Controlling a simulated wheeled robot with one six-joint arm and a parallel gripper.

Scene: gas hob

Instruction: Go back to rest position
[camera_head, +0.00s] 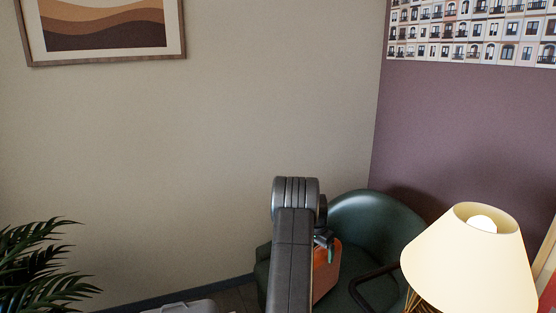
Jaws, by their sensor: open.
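My arm (292,255) rises from the bottom edge at the middle of the view, with its rounded dark grey joint at the top. Small dark parts that look like my gripper (325,239) show just right of the arm link, in front of the green chair. Most of the gripper is hidden behind the link. I see nothing held in it.
A dark green armchair (378,225) with an orange-brown object (327,272) stands behind the arm. A lamp with a cream shade (470,265) is at the lower right, a plant (40,265) at the lower left. The beige wall (220,140) is bare above the arm.

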